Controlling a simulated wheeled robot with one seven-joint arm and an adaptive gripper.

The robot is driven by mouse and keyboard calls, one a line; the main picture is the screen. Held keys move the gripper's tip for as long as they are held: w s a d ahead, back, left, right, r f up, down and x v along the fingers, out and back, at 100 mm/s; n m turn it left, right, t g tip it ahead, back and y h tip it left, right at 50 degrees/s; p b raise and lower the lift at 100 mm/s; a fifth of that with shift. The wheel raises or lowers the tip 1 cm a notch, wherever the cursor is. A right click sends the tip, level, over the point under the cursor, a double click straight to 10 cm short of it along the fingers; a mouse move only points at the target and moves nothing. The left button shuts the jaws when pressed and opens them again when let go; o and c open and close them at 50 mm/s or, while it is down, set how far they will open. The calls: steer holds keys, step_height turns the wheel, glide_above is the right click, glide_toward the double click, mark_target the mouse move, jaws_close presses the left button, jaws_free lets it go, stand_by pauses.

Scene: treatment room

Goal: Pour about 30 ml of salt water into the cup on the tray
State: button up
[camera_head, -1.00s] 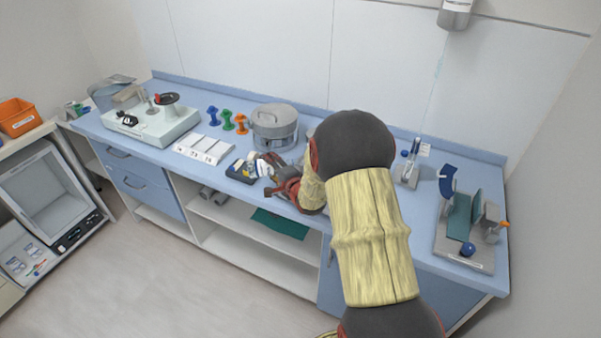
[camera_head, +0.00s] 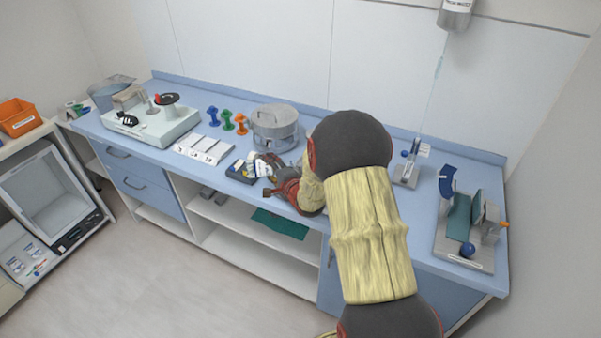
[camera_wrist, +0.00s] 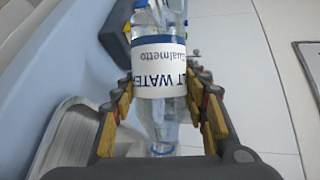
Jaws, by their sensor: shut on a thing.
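A grey round lidded container (camera_head: 274,125) stands just behind the gripper. White labelled cards (camera_head: 203,150) and coloured dumbbell-shaped pieces (camera_head: 227,120) are to the left. My arm hides the bench middle.

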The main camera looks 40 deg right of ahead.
steer(key=shift+w+r+n+b, duration=0.1)
steer(key=shift+n+b, duration=0.3)
steer(key=shift+n, duration=0.1)
steer(key=shift+s+f+n+g+h+b, duration=0.25)
steer(key=shift+f+n+g+h+b, duration=0.25)
steer(key=shift+n+g+b, duration=0.35)
steer(key=shift+d, duration=0.15)
steer(key=shift+d+f+n+b, duration=0.1)
steer(key=shift+f+n+b, duration=0.05)
steer(key=shift+n+b, duration=0.15)
stand_by(0.9)
